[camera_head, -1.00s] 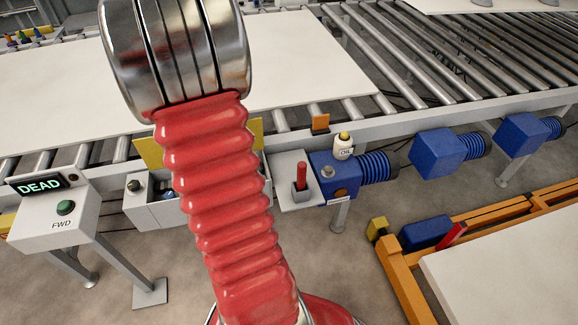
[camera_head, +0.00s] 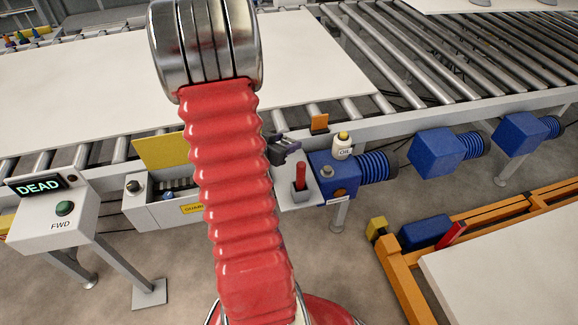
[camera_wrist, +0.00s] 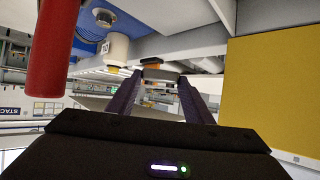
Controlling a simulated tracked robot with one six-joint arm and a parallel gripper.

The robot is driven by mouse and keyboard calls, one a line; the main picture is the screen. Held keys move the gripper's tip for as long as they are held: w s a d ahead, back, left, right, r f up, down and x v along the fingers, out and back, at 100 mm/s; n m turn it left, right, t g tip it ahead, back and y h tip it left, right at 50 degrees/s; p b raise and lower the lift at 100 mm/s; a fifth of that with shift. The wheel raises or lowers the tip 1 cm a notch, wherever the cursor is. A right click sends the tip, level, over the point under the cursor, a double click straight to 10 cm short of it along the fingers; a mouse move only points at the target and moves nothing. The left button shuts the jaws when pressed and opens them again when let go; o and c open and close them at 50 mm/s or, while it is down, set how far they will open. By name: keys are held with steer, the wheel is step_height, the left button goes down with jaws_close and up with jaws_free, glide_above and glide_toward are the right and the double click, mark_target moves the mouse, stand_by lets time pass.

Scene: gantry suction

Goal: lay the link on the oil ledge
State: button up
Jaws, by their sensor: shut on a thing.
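My gripper (camera_head: 281,149) shows dark jaws just right of my red arm in the head view, above the grey plate with the red lever (camera_head: 300,177). It is shut on what looks like the link (camera_head: 293,147), a small grey piece at the jaw tips. The white oil bottle (camera_head: 343,146) with a yellow cap stands on the blue drive box (camera_head: 322,160), whose top looks like the oil ledge. It is right of my gripper, apart from it.
A grey box (camera_head: 142,212) with a raised yellow lid (camera_head: 159,150) stands left, partly behind my arm. The red lever stands upright, close by the jaws. An orange bracket (camera_head: 319,124) sits on the conveyor rail. A control box (camera_head: 55,220) reads DEAD.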

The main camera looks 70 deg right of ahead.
steer(key=shift+f, duration=0.1)
glide_above(286, 169)
steer(key=shift+f, duration=2.85)
steer(key=shift+f, duration=2.05)
steer(key=shift+f, duration=0.1)
steer(key=o, duration=0.8)
